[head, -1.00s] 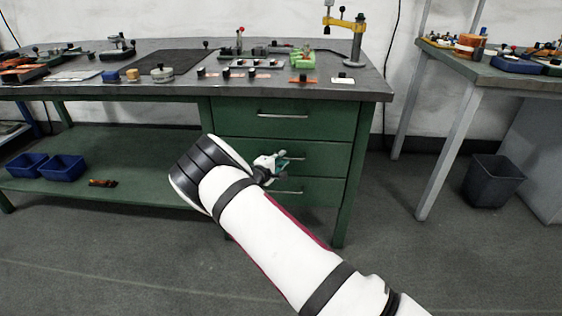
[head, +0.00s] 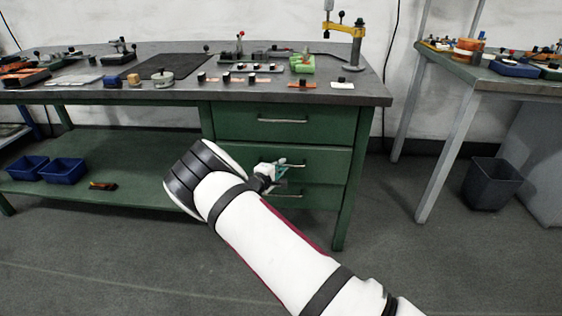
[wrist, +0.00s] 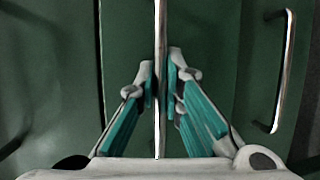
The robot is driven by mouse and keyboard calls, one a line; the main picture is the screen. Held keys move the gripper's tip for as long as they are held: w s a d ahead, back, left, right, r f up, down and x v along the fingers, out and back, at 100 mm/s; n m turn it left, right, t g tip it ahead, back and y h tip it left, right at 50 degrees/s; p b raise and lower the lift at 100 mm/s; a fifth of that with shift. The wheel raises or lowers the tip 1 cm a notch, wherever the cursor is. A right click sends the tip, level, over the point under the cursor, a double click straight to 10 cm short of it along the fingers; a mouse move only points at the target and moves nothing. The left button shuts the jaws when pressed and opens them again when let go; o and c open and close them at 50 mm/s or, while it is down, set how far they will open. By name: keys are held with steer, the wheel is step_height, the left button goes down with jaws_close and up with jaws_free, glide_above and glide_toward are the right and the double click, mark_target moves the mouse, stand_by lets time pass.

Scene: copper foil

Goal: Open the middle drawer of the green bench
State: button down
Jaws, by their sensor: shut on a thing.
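The green bench (head: 343,215) has a stack of three drawers. The middle drawer (head: 328,162) has a metal bar handle, which runs upright through the centre of the wrist view (wrist: 160,22). My gripper (head: 279,171) is at this handle, its teal and grey fingers closed around the bar (wrist: 160,68). The gripper partly covers the handle and drawer front in the head view. I cannot tell clearly whether the middle drawer stands slightly out. The top drawer (head: 235,120) looks shut, and the bottom drawer (head: 325,193) is partly hidden by my arm.
Another drawer handle (wrist: 285,75) shows at the right of the wrist view. Two blue bins (head: 62,171) sit on the lower shelf (head: 120,205). A dark waste bin (head: 495,183) stands on the right by the other table (head: 500,78). The floor before the bench is open.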

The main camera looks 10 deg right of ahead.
steer(key=s+a+p, duration=0.4)
steer(key=s+p, duration=0.2)
steer(key=s, duration=0.6)
steer(key=s+a+p, duration=0.4)
steer(key=s+p, duration=0.3)
steer(key=s, duration=0.6)
steer(key=shift+s+a+p, duration=0.15)
steer(key=shift+s+p, duration=0.15)
steer(key=c, duration=2)
jaws_free()
steer(key=shift+o, duration=0.2)
steer(key=v, duration=1.2)
